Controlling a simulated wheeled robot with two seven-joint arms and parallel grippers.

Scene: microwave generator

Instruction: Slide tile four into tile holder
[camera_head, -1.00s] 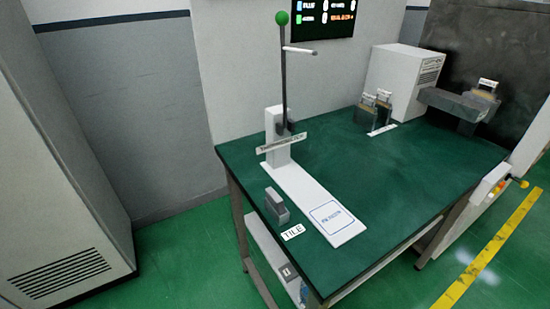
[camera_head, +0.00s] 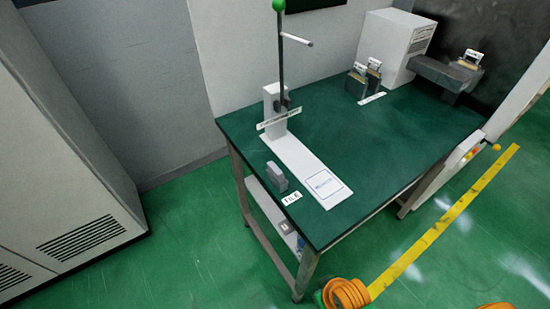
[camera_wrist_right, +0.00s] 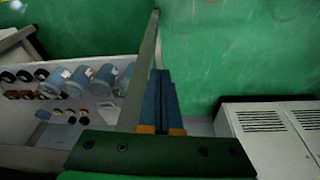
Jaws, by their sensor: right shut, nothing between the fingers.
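A small grey slotted block (camera_head: 277,176) stands on the near left part of the green table, behind a white label reading TILE (camera_head: 292,197). It looks empty. Two dark grey stands (camera_head: 364,84) at the back of the table hold small light tiles. Another small tile (camera_head: 472,57) stands on a dark grey machine part at the back right. The markings are too small to read, so I cannot tell which is tile four. In the right wrist view, my right gripper (camera_wrist_right: 160,76) is shut and empty, its blue fingers together. My left gripper is not in view.
A white base with an upright pole (camera_head: 282,55) stands on the table (camera_head: 365,140), with a white crossbar. A white cabinet (camera_head: 70,130) is at left. Under the table, a shelf of parts (camera_wrist_right: 70,80) and a table leg (camera_wrist_right: 141,75) are near my right gripper.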

